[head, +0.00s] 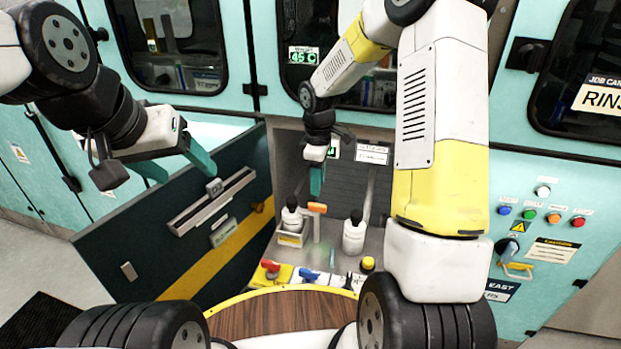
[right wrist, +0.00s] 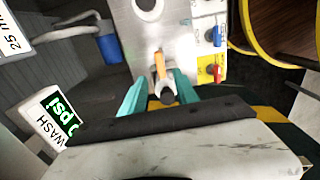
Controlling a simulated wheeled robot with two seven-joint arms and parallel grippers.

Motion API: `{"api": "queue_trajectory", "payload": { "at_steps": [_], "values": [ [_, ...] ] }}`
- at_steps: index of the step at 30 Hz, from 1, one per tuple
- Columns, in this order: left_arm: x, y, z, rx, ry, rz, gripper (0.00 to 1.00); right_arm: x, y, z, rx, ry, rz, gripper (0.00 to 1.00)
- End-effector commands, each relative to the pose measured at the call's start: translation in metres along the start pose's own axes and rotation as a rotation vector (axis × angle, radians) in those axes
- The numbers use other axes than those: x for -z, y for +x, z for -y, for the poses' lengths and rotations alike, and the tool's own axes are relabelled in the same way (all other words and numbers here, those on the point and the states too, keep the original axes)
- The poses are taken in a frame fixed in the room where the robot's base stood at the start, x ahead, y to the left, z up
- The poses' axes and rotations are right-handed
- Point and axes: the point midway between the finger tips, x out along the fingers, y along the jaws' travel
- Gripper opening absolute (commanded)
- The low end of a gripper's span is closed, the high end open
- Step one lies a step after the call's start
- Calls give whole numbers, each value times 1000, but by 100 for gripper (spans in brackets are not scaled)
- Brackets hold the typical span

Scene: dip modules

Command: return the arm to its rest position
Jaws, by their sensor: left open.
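My left gripper (head: 178,166) is open and empty at the upper left, in front of and above the dark panel (head: 130,240). My right gripper (head: 317,180) points down over the grey bench, just above an orange handle (head: 317,208). In the right wrist view its two teal fingers (right wrist: 160,92) are apart. The orange handle (right wrist: 160,65) and its dark-tipped grey mount show between them, with gaps on both sides. I see nothing held. Whether the fingers reach down to the handle's level I cannot tell.
Black-topped white bottles (head: 353,236) stand on the bench close to the right gripper. Red (head: 270,267) and blue (head: 307,274) valve handles and a yellow knob (head: 368,263) sit at the bench's front. A wood-topped round surface (head: 280,312) is nearest me. Cabinets (head: 560,190) stand right.

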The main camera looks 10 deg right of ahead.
Motion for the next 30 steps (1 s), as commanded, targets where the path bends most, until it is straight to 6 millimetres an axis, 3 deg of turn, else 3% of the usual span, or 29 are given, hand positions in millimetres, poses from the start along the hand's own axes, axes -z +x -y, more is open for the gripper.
{"api": "queue_trajectory", "payload": {
  "at_steps": [14, 20, 24, 30],
  "values": [
    [0, 0, 0, 0, 0, 0, 67, -1, -12, 1, -7, 13, -3, 36],
    [0, 0, 0, 0, 0, 0, 67, -18, -65, 17, -73, 155, -31, 36],
    [0, 0, 0, 0, 0, 0, 67, -37, -113, 42, -130, 320, -81, 36],
    [0, 0, 0, 0, 0, 0, 67, -64, -167, 86, -189, 557, -187, 36]
  ]
}}
